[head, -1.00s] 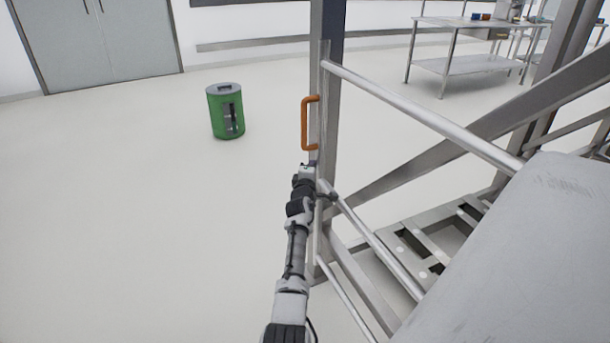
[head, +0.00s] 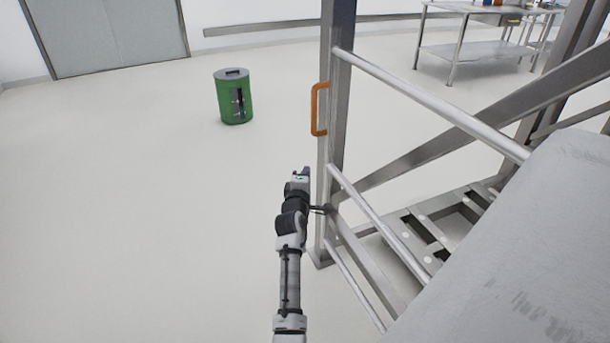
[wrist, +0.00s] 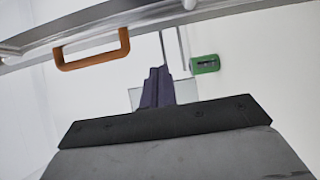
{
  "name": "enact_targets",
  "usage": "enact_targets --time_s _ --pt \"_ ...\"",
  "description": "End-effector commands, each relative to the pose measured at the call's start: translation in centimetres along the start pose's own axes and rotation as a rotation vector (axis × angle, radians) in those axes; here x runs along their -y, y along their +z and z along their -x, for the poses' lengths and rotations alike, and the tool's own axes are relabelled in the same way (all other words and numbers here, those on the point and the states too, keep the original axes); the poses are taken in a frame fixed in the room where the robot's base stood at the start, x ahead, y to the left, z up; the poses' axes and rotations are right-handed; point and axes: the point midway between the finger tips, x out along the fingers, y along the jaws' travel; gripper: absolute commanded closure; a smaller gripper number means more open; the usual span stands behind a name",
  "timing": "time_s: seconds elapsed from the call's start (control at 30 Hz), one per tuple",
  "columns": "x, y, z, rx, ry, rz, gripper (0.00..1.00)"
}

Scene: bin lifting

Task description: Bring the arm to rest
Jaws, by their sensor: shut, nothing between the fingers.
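My arm reaches up from the bottom middle of the head view. My gripper (head: 304,173) is at its far end, just left of the grey metal post and below the orange handle (head: 319,109). It is shut and holds nothing. In the wrist view the dark closed fingers (wrist: 157,88) point away from the camera. The orange handle also shows there, at the upper left (wrist: 92,52), apart from the fingers.
A metal frame with rails (head: 430,100) stands close to the right of my arm. A grey slanted surface (head: 520,240) fills the lower right. A green bin (head: 233,97) stands on the floor beyond. A metal table (head: 478,50) is at the back right. Floor on the left is clear.

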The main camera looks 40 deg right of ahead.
Motion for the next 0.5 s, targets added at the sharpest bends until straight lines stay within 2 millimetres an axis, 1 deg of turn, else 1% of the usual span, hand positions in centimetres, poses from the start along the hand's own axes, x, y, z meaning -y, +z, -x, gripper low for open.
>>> enact_targets --time_s 0.13,0.37,0.43,0.47,0.5 --pt "0.0 0.0 0.6 0.0 0.0 0.0 1.0" --pt "0.0 0.0 0.7 -0.001 0.0 0.0 1.0" --pt "-0.4 -0.8 0.8 -0.013 0.008 -0.007 1.0" --pt "-0.8 -1.5 0.9 -0.025 0.015 -0.014 1.0" --pt "-1.5 -2.9 1.2 -0.046 0.029 -0.028 1.0"
